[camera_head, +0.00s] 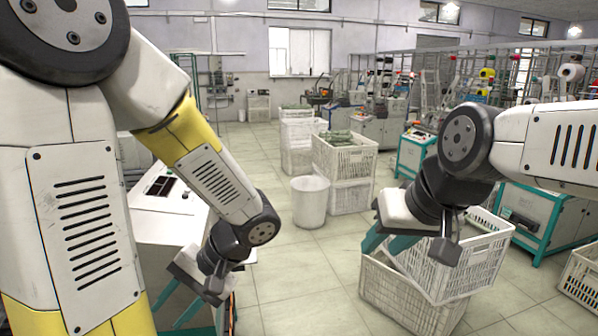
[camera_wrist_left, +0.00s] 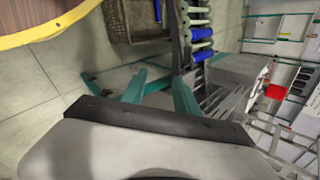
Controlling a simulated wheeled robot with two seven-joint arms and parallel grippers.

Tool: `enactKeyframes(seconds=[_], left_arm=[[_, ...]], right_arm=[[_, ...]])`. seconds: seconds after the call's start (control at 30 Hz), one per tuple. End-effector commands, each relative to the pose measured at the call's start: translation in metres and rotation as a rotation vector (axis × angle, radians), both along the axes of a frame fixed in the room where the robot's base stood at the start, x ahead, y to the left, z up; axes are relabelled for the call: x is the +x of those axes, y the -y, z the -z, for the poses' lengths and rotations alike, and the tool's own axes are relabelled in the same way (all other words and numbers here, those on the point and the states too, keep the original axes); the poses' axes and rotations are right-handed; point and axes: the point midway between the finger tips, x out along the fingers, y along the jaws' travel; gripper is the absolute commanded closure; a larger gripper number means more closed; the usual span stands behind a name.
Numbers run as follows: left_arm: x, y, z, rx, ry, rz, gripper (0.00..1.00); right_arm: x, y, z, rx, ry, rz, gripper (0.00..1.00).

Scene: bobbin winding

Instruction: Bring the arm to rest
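My left gripper (camera_head: 167,314) hangs low in the head view, in front of the white machine top (camera_head: 165,190), with its teal fingers apart. In the left wrist view the two teal fingers (camera_wrist_left: 158,84) stand apart with nothing held between them. My right gripper (camera_head: 380,249) points down and left in the head view. Its teal fingers are apart and I see nothing between them. It shows in front of the stacked white crates; whether it touches them I cannot tell.
A tilted white crate (camera_head: 470,262) sits on another crate (camera_head: 400,300) behind my right gripper. A white bin (camera_head: 310,203) and more crates (camera_head: 345,160) stand in the middle. The left wrist view shows blue bobbins (camera_wrist_left: 201,34) and a brown crate (camera_wrist_left: 137,22). Tiled floor lies between.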

Motion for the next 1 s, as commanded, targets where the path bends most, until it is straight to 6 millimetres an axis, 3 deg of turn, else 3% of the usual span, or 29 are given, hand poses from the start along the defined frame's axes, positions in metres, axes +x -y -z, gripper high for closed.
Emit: enactKeyframes(seconds=[0.27, 0.5, 0.73, 1.0], left_arm=[[-0.01, 0.039, -0.029, -0.431, 0.15, -0.052, 0.64], [0.002, 0.073, -0.08, -0.738, 0.402, 0.015, 0.64], [0.011, 0.088, -0.129, -0.881, 0.615, 0.103, 0.64], [0.012, 0.091, -0.142, -0.908, 0.668, 0.13, 0.64]], right_arm=[[0.0, 0.0, 0.0, 0.0, 0.0, 0.0, 0.64], [0.0, 0.0, 0.0, 0.0, 0.0, 0.0, 0.64], [0.0, 0.0, 0.0, 0.0, 0.0, 0.0, 0.64], [0.0, 0.0, 0.0, 0.0, 0.0, 0.0, 0.64]])
